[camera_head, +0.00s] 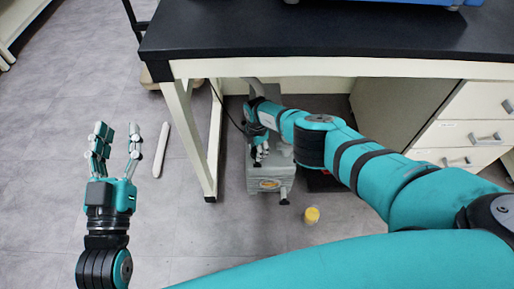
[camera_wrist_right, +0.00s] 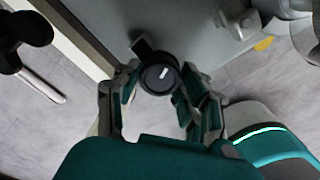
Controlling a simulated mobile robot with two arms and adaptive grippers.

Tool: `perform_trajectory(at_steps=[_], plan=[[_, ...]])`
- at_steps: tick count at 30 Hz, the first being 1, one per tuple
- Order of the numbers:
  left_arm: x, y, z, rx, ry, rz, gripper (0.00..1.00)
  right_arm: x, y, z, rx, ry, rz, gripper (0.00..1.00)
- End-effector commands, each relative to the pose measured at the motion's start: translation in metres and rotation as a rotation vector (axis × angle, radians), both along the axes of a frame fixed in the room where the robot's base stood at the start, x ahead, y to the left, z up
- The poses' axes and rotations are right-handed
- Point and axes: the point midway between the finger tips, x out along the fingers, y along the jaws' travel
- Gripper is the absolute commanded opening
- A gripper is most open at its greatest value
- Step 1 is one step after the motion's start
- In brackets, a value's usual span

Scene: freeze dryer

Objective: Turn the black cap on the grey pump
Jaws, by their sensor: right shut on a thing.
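The grey pump (camera_head: 270,178) stands on the floor under the table. It also shows in the right wrist view as a grey surface (camera_wrist_right: 205,38). The black cap (camera_wrist_right: 158,76), round with a white mark, sits on the pump in the right wrist view. My right gripper (camera_wrist_right: 157,84) is around the cap, with its fingers on both sides of it and shut on it. In the head view my right gripper (camera_head: 260,152) reaches down at the pump, and the cap is hidden there. My left gripper (camera_head: 118,137) is open and empty, over the floor at the left.
A black-topped table (camera_head: 330,40) stands above the pump, with its cream leg (camera_head: 190,135) to the left. A drawer cabinet (camera_head: 465,125) stands at the right. The floor at the left is mostly clear.

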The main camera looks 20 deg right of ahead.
Motion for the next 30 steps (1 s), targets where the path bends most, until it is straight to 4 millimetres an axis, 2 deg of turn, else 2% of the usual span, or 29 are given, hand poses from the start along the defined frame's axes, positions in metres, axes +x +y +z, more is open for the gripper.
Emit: perform_trajectory(at_steps=[30], plan=[[0.0009, 0.0006, -0.0042, 0.006, 0.022, 0.002, 0.40, 0.0003, -0.0005, 0.0003, 0.000, -0.001, -0.278, 0.09]])
